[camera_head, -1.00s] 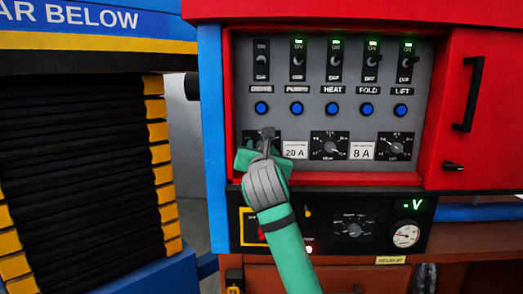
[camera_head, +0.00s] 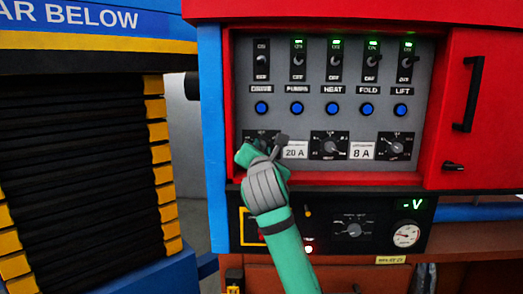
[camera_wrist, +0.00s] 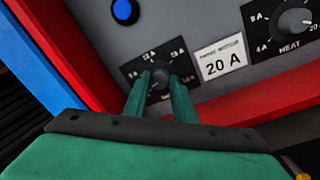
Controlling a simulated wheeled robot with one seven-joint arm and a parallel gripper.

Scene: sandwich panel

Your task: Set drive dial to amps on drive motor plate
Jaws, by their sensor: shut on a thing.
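The drive motor plate (camera_wrist: 222,58) is a white label reading 20 A, also in the head view (camera_head: 295,151). Left of it is the drive dial (camera_wrist: 159,69), a dark knob on a black scale plate with amp marks. My gripper (camera_wrist: 160,78) has its two green fingers on either side of the knob and is shut on it.
The heat dial (camera_head: 330,146) and lift dial (camera_head: 397,147) sit to the right, with an 8 A plate (camera_head: 362,151) between them. Blue buttons (camera_head: 297,108) and switches are above. A red frame edge (camera_head: 340,179) runs below the dials.

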